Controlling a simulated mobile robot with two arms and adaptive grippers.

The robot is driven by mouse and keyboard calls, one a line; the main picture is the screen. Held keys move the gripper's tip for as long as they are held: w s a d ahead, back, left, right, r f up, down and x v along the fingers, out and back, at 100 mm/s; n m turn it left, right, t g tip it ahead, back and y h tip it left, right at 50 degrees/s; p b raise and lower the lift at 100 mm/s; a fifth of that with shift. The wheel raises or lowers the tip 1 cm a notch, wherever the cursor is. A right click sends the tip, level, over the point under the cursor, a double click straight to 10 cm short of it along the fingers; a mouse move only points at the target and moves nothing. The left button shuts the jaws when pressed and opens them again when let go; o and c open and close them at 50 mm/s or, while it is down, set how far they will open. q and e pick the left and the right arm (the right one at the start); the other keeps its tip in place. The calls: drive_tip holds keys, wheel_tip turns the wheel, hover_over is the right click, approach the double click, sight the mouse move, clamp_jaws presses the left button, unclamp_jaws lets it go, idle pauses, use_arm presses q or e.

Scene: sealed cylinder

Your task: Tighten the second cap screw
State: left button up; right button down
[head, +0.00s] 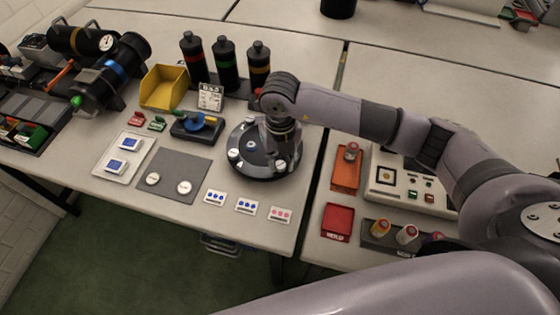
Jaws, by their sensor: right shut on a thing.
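A dark round cylinder assembly (238,168) sits near the front edge of the left table, with a paler centre. Small pale-topped cap screws show on its rim, one at the left (233,154) and one at the front right (280,165). My right gripper (283,138) points down over the right part of the assembly. It is shut on what seems to be a cap screw there, mostly hidden by the fingers. My left gripper is out of view.
A grey mat (168,169) with two white discs lies left of the assembly. Small dotted cards (246,206) lie in front. A yellow bin (163,88) and dark bottles (226,65) stand behind. An orange tray (346,174) and red tray (337,222) are right of the table gap.

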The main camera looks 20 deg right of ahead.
sight(280, 164)
drive_tip(key=m, duration=0.4)
drive_tip(key=shift+w+r+m+b, duration=0.25)
drive_tip(key=shift+m+b, duration=0.05)
drive_tip(key=shift+b, duration=0.1)
drive_tip(key=shift+m, duration=2.3)
drive_tip(key=c, duration=1.8)
unclamp_jaws()
drive_tip(key=shift+c, duration=0.2)
drive_tip(key=o, duration=0.5)
drive_tip(key=shift+s+f, duration=0.1)
drive_tip(key=shift+s, duration=0.1)
wheel_tip(280, 164, up, 12)
